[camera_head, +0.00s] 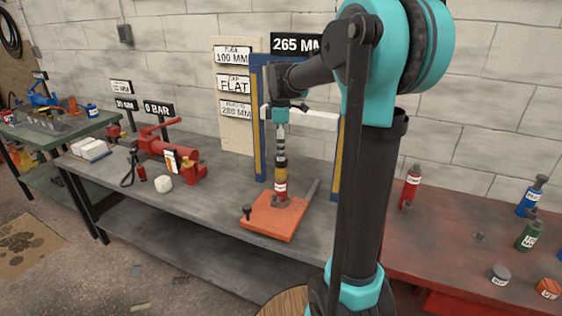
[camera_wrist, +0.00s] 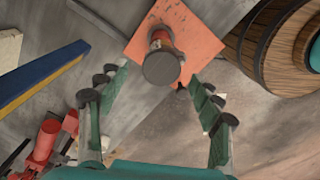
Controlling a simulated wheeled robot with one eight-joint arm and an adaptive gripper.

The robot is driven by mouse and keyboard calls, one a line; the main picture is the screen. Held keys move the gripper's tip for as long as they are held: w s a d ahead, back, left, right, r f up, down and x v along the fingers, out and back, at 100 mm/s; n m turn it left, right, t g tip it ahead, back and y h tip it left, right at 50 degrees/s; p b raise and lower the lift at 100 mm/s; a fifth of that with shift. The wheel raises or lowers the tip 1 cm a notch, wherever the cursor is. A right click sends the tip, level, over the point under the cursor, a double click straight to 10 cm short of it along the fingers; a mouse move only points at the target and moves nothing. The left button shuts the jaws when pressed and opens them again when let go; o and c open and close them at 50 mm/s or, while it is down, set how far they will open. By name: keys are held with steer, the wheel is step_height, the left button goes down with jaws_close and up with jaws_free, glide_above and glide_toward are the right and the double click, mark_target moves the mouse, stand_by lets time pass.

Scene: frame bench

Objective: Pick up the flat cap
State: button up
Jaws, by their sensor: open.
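A short grey cylinder (camera_head: 500,275) with a white label stands on the red bench at the right in the head view. It looks like the flat cap, but its label is too small to read. My gripper (camera_head: 281,128) is over the grey bench, above a red and yellow upright jack (camera_head: 281,178), far to the left of the grey cylinder. In the wrist view my gripper (camera_wrist: 155,115) has its fingers spread wide and empty. The jack's round dark top (camera_wrist: 161,67) lies beyond the fingertips. The grey cylinder does not show in the wrist view.
The jack stands on an orange plate (camera_head: 262,219). Blue and yellow frame posts (camera_head: 259,150) rise behind it. An orange block (camera_head: 548,288) is beside the grey cylinder, with green (camera_head: 528,236), blue (camera_head: 530,203) and red (camera_head: 410,187) bottles behind. The middle of the red bench is mostly clear.

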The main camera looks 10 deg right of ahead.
steer(key=shift+s+f, duration=0.1)
steer(key=shift+f, duration=1.7)
steer(key=c, duration=1.3)
steer(key=shift+r, duration=0.1)
